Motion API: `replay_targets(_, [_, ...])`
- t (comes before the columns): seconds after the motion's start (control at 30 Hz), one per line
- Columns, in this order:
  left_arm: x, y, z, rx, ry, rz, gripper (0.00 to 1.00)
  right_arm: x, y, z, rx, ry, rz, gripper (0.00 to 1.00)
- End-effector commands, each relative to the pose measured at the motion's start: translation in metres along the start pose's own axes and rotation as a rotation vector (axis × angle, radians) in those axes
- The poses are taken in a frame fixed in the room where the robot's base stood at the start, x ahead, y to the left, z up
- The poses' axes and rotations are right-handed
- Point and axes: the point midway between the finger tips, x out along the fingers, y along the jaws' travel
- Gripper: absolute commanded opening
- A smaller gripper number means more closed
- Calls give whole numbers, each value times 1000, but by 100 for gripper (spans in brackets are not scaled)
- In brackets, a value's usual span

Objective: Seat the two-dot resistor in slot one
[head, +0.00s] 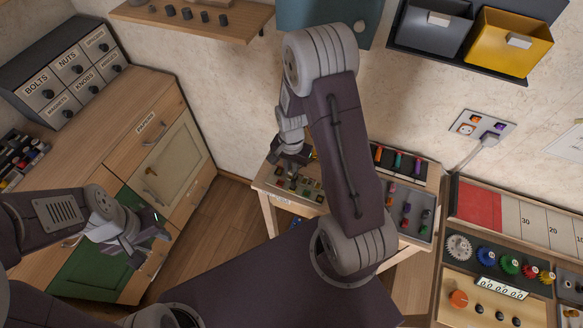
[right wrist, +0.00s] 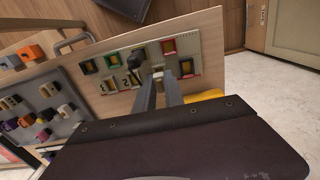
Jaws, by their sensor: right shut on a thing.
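The slot board (head: 297,183) lies on a small wooden table in the head view, with several coloured square slots. It also shows in the right wrist view (right wrist: 148,68), where several slots hold dark or yellow pieces. My right gripper (head: 292,156) is over this board; its two fingers (right wrist: 157,80) reach down to it in the right wrist view. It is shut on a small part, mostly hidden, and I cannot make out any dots. I cannot tell whether the part touches a slot. My left gripper (head: 148,240) is open and empty, well left of the table.
A grey tray (head: 424,222) with several coloured parts stands right of the slot board, and it fills the left of the right wrist view (right wrist: 84,112). A labelled drawer cabinet (head: 165,140) is at the left. A bench with gears (head: 505,245) is at the right.

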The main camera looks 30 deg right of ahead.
Motion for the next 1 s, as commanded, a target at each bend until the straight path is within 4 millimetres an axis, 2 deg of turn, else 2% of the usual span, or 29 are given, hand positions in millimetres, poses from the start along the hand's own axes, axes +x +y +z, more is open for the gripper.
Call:
replay_targets(0.57, [-2,0,0,0,0,0,36,0,0,0,0,0,0,0])
replay_targets(1.0, [6,0,0,0,0,0,36,11,0,0,0,0,0,0])
